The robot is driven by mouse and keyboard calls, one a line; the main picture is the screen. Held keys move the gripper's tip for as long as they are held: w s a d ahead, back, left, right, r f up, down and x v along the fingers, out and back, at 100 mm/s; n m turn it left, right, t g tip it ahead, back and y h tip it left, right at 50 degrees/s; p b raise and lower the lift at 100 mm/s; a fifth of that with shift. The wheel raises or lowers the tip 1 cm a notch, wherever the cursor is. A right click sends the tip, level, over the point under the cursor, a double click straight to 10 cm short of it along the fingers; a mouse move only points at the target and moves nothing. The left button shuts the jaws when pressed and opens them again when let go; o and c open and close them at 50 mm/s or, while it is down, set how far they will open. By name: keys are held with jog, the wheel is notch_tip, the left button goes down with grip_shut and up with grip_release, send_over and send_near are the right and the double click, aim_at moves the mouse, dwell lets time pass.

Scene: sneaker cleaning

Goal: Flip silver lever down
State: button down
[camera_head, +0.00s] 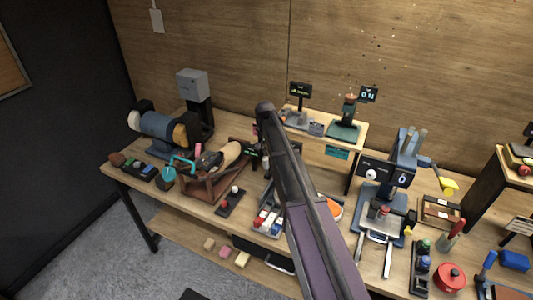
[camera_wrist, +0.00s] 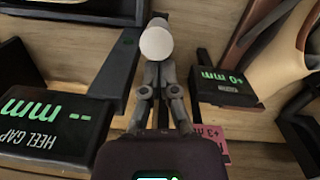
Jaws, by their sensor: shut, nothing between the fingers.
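My gripper (camera_wrist: 160,80) shows in the wrist view with its two grey fingers close together. A round, pale knob (camera_wrist: 156,44) is just beyond the fingertips and overlaps them in the picture. I cannot tell whether they touch it. A dark bar passes close to the knob on its left. I cannot tell for certain that this knob belongs to the silver lever, since its shaft is hidden or not distinct. In the head view my arm crosses the middle of the workbench (camera_head: 125,181), and my gripper is not distinct there.
In the wrist view, a "HEEL GAP" display (camera_wrist: 45,115) is at left and a "+0 mm" display (camera_wrist: 224,88) at right. A brown sneaker holder (camera_head: 207,190) is left of my arm. A blue press (camera_head: 397,165) stands to its right. The bench is crowded.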

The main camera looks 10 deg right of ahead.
jog(key=shift+s+a, duration=0.1)
jog(key=shift+s, duration=0.1)
jog(key=shift+s+a+t, duration=0.1)
jog(key=shift+s+t, duration=0.05)
jog(key=shift+t, duration=0.15)
